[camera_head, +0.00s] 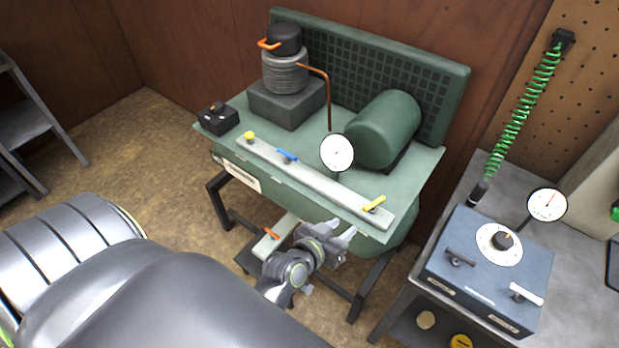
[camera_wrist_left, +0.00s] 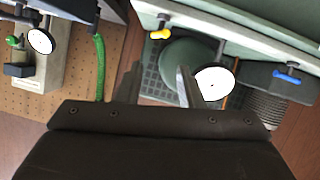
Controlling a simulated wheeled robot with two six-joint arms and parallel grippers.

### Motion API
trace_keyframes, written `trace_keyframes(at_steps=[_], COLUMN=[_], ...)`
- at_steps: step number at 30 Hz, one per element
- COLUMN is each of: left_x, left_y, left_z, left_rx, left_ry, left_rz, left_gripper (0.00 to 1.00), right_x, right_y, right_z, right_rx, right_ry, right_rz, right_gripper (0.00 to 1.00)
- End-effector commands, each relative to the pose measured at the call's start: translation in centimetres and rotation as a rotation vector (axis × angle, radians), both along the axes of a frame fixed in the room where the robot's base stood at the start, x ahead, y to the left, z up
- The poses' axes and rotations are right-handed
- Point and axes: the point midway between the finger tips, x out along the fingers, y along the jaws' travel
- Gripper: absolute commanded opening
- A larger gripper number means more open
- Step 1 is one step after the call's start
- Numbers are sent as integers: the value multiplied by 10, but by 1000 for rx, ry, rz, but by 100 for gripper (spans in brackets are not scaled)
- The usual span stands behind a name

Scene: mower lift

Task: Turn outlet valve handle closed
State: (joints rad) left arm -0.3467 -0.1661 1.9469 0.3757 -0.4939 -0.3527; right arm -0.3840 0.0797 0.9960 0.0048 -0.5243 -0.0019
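A green compressor bench (camera_head: 300,155) carries a pale manifold bar (camera_head: 320,187) along its front. On the bar are a blue lever handle (camera_head: 287,155), a yellow lever handle (camera_head: 374,203) at the right end and a small yellow knob (camera_head: 249,136) at the left. I cannot tell from labels which is the outlet valve. My left gripper (camera_head: 340,238) is open and empty, in front of and below the bar near the yellow lever. In the left wrist view its fingers (camera_wrist_left: 160,75) are apart, with the yellow lever (camera_wrist_left: 160,33) beyond them and the blue handle (camera_wrist_left: 287,76) to the right.
A white gauge (camera_head: 337,153) rises above the bar, before a green motor (camera_head: 386,130). A blue control box (camera_head: 488,270) with a dial and a gauge stands on the grey bench at right. An orange-handled item (camera_head: 271,233) is below the bench. A green coiled hose (camera_head: 525,110) hangs at right.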

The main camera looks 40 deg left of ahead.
Motion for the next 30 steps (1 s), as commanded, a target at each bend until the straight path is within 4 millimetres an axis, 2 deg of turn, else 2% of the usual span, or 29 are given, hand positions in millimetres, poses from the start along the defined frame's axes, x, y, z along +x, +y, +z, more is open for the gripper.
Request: trace_keyframes(at_steps=[1, 3, 17, 30], left_x=[1, -1, -19, -47], left_y=[0, 0, 5, 12], left_z=[-18, -32, -123, -206], left_rx=[2, 5, 28, 52], left_ry=[20, 41, 181, 314], left_rz=[-2, -3, -1, 1], left_gripper=[34, 34, 34, 34], right_x=[0, 0, 0, 0], right_y=[0, 0, 0, 0], right_z=[-7, -11, -30, -49], right_rx=[0, 0, 0, 0], right_ry=[0, 0, 0, 0], right_rz=[0, 0, 0, 0], right_gripper=[36, 36, 36, 36])
